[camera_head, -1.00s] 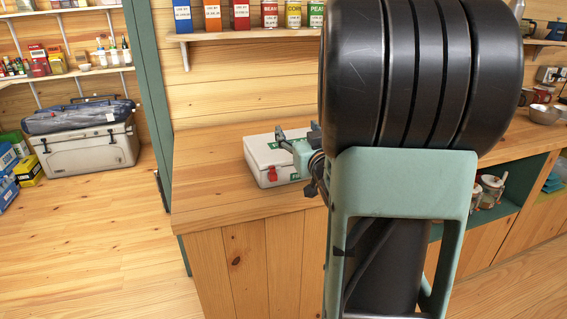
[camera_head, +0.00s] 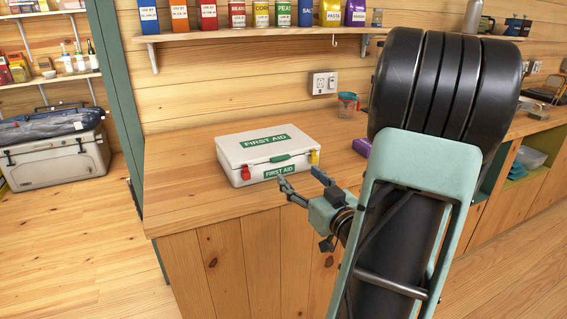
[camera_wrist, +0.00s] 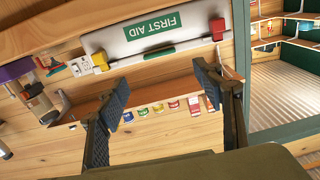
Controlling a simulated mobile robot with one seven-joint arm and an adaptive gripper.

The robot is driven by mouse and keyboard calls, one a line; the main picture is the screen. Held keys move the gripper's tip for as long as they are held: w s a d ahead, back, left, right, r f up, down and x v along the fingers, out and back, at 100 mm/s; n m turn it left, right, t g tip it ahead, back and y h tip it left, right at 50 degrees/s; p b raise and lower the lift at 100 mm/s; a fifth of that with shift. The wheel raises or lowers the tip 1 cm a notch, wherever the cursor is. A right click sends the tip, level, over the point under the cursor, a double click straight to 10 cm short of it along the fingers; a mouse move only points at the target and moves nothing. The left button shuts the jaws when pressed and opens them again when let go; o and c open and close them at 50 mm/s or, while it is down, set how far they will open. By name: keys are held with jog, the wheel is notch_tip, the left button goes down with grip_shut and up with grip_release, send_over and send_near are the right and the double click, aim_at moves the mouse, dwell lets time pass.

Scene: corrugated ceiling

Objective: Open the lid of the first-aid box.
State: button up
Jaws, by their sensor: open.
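The white first-aid box (camera_head: 228,152) sits on the wooden counter with its lid (camera_head: 295,136) down. Its front has a green handle (camera_head: 280,159), a red latch (camera_head: 245,172) at the left and a yellow latch (camera_head: 314,157) at the right. My gripper (camera_head: 301,180) is open and empty, in front of the box near its right half. In the wrist view the box (camera_wrist: 110,40) is upside down at the top, beyond my fingertips (camera_wrist: 165,95). There the yellow latch (camera_wrist: 100,63) is left and the red latch (camera_wrist: 218,28) right. I cannot tell whether the latches are fastened.
A purple item (camera_head: 362,146) and a measuring cup (camera_head: 347,104) stand right of the box. A shelf (camera_head: 220,33) with several labelled containers runs along the wall above. The counter (camera_head: 185,185) left of the box is clear.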

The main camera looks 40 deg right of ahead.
aim_at(282, 159)
jog(key=w, duration=0.3)
jog(key=w+d, duration=0.1)
jog(key=w, duration=0.2)
jog(key=w+d, duration=0.1)
jog(key=w, duration=0.2)
jog(key=shift+w, duration=0.2)
grip_shut()
jog(key=shift+r, duration=0.15)
